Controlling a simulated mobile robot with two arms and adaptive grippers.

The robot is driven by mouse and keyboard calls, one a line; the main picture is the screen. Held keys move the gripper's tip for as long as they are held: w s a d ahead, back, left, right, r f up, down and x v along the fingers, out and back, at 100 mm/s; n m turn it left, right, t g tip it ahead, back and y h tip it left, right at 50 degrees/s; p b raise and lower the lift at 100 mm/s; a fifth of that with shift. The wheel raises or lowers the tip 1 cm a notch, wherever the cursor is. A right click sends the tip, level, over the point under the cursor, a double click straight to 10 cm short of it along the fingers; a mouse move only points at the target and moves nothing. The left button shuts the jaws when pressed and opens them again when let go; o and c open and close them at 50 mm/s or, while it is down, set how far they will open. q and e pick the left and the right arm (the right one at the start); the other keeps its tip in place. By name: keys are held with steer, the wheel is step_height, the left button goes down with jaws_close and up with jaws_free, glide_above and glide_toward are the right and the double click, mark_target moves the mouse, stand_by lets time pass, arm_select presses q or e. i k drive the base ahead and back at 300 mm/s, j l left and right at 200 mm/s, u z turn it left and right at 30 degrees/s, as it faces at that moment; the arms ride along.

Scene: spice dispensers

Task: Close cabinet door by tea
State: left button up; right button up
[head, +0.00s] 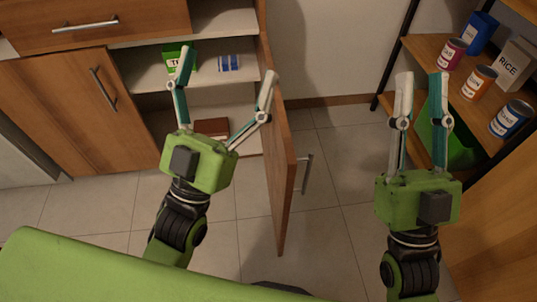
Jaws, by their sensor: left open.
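The wooden cabinet door (280,165) stands open, swung out toward me, with its metal handle (307,174) on its right face. In the open cabinet, a green tea box (172,58) stands on the upper shelf, partly hidden behind my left gripper. My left gripper (228,78) is open and empty, in front of the cabinet opening and left of the door. Its right finger appears close to the door; I cannot tell if they touch. My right gripper (422,78) is right of the door, with its two fingers parallel and apart, holding nothing.
A blue and white can (229,62) is beside the tea, and a brown box (212,127) sits lower down. A closed cabinet door (75,105) is at left. A rack with cans (479,82), a rice box (514,66) and a green bin (460,145) stands at right. Tiled floor (345,180) is clear.

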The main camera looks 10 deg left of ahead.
mark_target(281, 161)
steer(key=i+l+u, duration=0.2)
steer(key=l+u, duration=0.2)
steer(key=i+l+u, duration=0.1)
steer(key=l+u, duration=0.65)
steer(key=k+l+u, duration=0.05)
